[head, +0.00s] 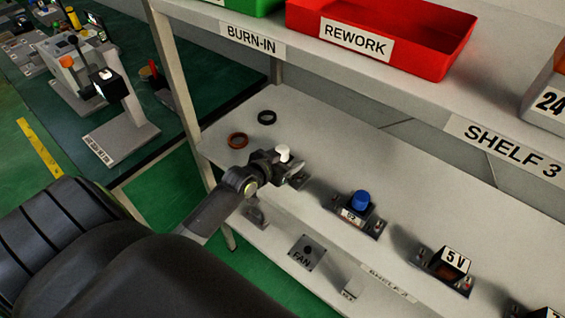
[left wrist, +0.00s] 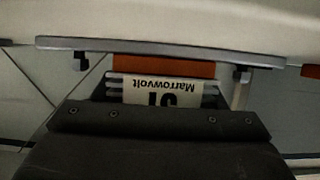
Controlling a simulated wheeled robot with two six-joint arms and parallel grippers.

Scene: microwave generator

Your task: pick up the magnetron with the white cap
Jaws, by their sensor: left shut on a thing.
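The magnetron with the white cap (head: 283,152) is at the left part of the lower shelf in the head view. My left gripper (head: 277,166) is shut on it, and the jaws and arm hide most of its body. In the left wrist view the held magnetron shows an orange body and an upside-down "Marrowvolt" label (left wrist: 162,93) close to the dark gripper. A grey plate crosses above it. I cannot tell whether it touches the shelf. A similar part with a blue cap (head: 360,200) stands to its right. My right gripper is not in view.
A 5V block (head: 442,268) stands further right on the lower shelf (head: 330,140). A black ring (head: 267,117) and a brown ring (head: 238,140) lie behind the gripper. The upper shelf holds a red REWORK bin (head: 385,30). A FAN plate (head: 307,252) is below.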

